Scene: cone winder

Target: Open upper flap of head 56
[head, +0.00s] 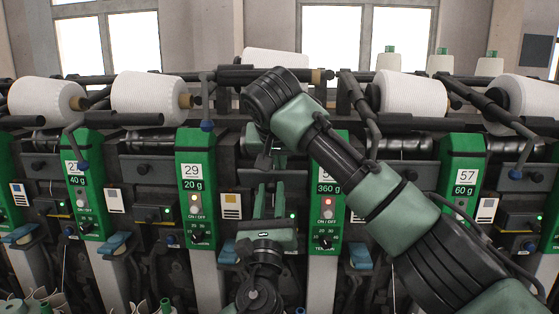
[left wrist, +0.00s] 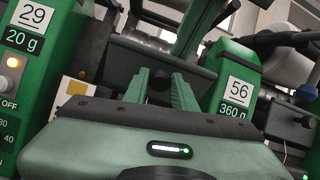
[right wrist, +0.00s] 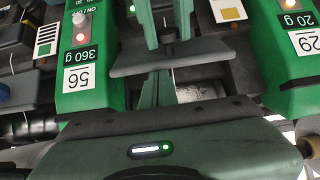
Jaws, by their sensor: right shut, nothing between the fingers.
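Head 56 shows its number and 360 g on a green column (left wrist: 232,92); in the head view the arm partly covers its label (head: 328,188). In the left wrist view a dark grey plate (left wrist: 122,55), apparently the upper flap, lies between columns 29 and 56, with a dark knob. It also shows in the right wrist view (right wrist: 205,55); I cannot tell its angle. My left gripper (head: 269,188) is open, fingers pointing up, one on each side of the knob; contact is unclear. My right gripper (right wrist: 158,88) is shut and empty, just above the plate, pointing down.
Column 29 (head: 194,190) stands left of the grippers and column 57 (head: 464,190) to the right. White yarn cones (head: 150,97) lie along the top, with dark rods and hanging arms in front. My right arm crosses the picture in front of head 56.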

